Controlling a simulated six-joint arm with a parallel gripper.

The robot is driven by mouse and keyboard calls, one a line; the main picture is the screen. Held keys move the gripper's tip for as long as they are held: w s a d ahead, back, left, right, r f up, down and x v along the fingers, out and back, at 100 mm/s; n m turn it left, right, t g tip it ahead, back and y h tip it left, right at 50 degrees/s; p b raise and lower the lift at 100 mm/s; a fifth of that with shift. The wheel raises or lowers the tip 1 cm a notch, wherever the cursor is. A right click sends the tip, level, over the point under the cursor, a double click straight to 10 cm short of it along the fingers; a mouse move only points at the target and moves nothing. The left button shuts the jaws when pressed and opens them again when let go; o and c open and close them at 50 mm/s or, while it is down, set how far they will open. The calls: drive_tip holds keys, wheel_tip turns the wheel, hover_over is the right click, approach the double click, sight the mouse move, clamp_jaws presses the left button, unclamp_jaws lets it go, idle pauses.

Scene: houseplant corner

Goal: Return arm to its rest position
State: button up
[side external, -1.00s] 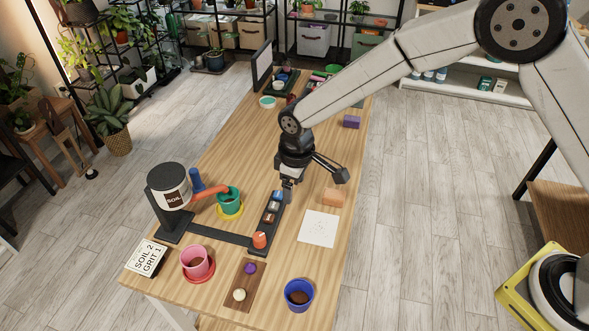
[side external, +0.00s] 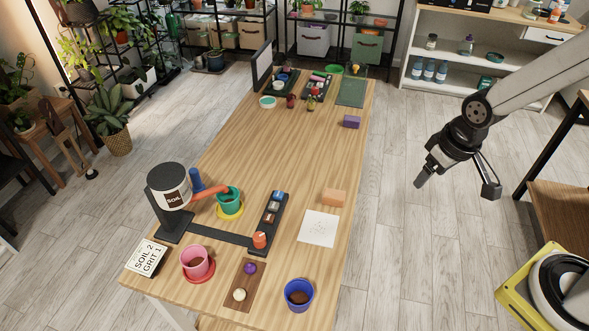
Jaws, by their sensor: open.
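My gripper (side external: 421,180) hangs over the grey floor to the right of the wooden table (side external: 290,140). It points down and to the left. It is open, with nothing seen in it, and it touches nothing. My arm comes in from the upper right corner of the side view.
On the table stand a soil dispenser (side external: 170,196), a green pot (side external: 229,198), a pink pot (side external: 195,262), a blue pot (side external: 299,294), a black button strip (side external: 271,218), an orange block (side external: 334,197) and a purple block (side external: 351,122). A yellow-framed machine (side external: 512,297) is at lower right.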

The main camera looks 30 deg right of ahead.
drive_tip(key=shift+s+d, duration=0.3)
drive_tip(key=shift+s, duration=0.4)
